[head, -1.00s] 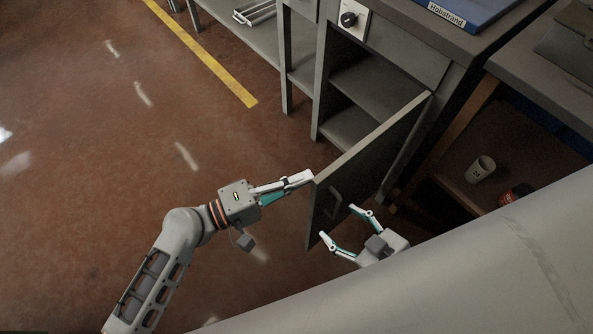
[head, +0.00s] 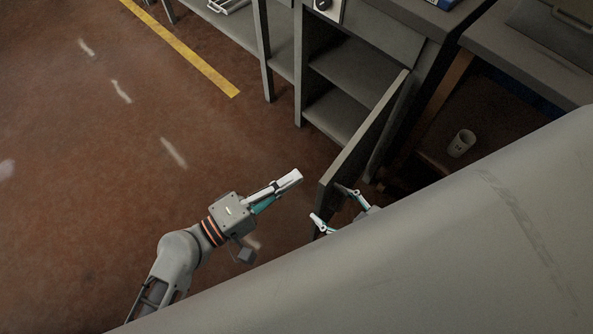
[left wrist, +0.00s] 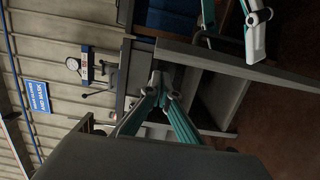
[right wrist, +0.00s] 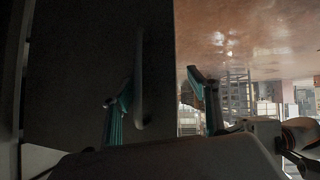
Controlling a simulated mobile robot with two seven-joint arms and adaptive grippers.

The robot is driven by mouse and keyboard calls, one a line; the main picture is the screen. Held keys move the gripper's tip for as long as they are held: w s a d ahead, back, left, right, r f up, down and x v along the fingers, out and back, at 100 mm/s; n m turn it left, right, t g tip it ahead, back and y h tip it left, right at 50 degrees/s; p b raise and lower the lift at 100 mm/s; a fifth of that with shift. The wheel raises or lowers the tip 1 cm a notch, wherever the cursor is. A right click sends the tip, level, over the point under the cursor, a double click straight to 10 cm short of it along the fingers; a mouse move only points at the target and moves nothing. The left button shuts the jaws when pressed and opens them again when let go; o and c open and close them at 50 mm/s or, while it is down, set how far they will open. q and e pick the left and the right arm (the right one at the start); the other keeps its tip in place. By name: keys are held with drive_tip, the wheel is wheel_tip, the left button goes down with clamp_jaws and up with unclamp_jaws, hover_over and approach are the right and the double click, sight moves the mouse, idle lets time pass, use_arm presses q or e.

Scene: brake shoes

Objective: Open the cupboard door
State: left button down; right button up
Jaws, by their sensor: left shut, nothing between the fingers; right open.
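The grey cupboard door (head: 368,135) stands wide open, and the cupboard's shelves (head: 340,88) show behind it. My left gripper (head: 293,177) is shut and empty, left of the door's free edge and apart from it. It also shows in the left wrist view (left wrist: 160,88), with the door's edge (left wrist: 235,68) crossing beyond it. My right gripper (head: 334,208) is open at the door's outer face, partly hidden by my own body. In the right wrist view its fingers (right wrist: 160,100) are spread, with the door handle (right wrist: 140,85) close to the left finger; contact cannot be told.
Open brown floor (head: 130,160) with a yellow line (head: 190,52) lies to the left.

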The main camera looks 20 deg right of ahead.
use_arm(q)
drive_tip(key=v, duration=1)
